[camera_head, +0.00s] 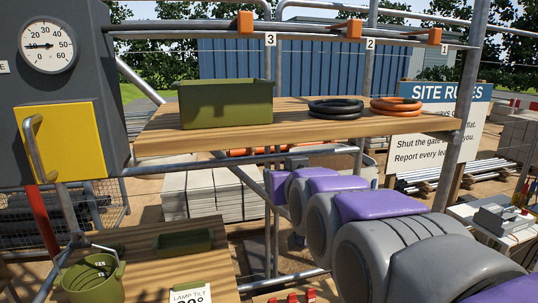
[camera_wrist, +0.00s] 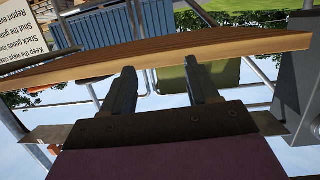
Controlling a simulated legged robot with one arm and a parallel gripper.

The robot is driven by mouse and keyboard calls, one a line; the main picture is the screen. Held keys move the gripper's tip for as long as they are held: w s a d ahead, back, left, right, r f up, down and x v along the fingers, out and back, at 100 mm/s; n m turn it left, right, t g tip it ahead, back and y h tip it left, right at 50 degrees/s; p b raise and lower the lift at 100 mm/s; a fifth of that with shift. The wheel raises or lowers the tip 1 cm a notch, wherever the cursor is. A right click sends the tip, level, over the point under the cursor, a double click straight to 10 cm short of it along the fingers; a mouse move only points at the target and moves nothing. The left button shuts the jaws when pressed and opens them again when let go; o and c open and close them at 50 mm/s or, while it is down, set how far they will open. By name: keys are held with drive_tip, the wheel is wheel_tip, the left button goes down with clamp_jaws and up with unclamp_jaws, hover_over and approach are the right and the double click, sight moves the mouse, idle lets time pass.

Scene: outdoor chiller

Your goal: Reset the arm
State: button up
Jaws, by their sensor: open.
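My arm reaches forward from the lower right in the head view, its grey and purple links ending below the upper wooden shelf (camera_head: 300,134). My gripper (camera_wrist: 158,70) shows in the wrist view with its two dark fingers apart and nothing between them. The wrist picture appears upside down. The shelf's edge (camera_wrist: 230,45) crosses just past the fingertips; I cannot tell if they touch it. The fingers are hidden in the head view.
On the upper shelf are a green bin (camera_head: 226,103), black rings (camera_head: 336,108) and orange rings (camera_head: 396,106). A gauge panel with a yellow door (camera_head: 65,140) stands left. A lower bench (camera_head: 140,250) holds a green bucket (camera_head: 93,279) and tray (camera_head: 184,242). Metal posts frame the shelf.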

drive_tip(key=s+d+f+g+h, duration=0.1)
drive_tip(key=s+d+f+g, duration=0.2)
drive_tip(key=f, duration=0.4)
drive_tip(key=s+d+f+m+g, duration=0.1)
drive_tip(key=s+f+g, duration=0.1)
drive_tip(key=s+f, duration=0.35)
drive_tip(key=s+d+f+g+h, duration=0.1)
drive_tip(key=s+d+f+g, duration=0.25)
drive_tip(key=f, duration=0.35)
drive_tip(key=s+d+f+g, duration=0.1)
drive_tip(key=s+f+g, duration=0.1)
drive_tip(key=s+f, duration=0.2)
drive_tip(key=s+d+f+m+g, duration=0.1)
drive_tip(key=s+f+g, duration=0.2)
drive_tip(key=s, duration=0.8)
drive_tip(key=s+d+f+g+h, duration=0.1)
drive_tip(key=s+f+g, duration=0.2)
drive_tip(key=s, duration=0.5)
drive_tip(key=shift+s+d+f+m, duration=0.15)
drive_tip(key=shift+d+f+m, duration=0.15)
drive_tip(key=shift+f, duration=0.55)
drive_tip(key=shift+a, duration=0.1)
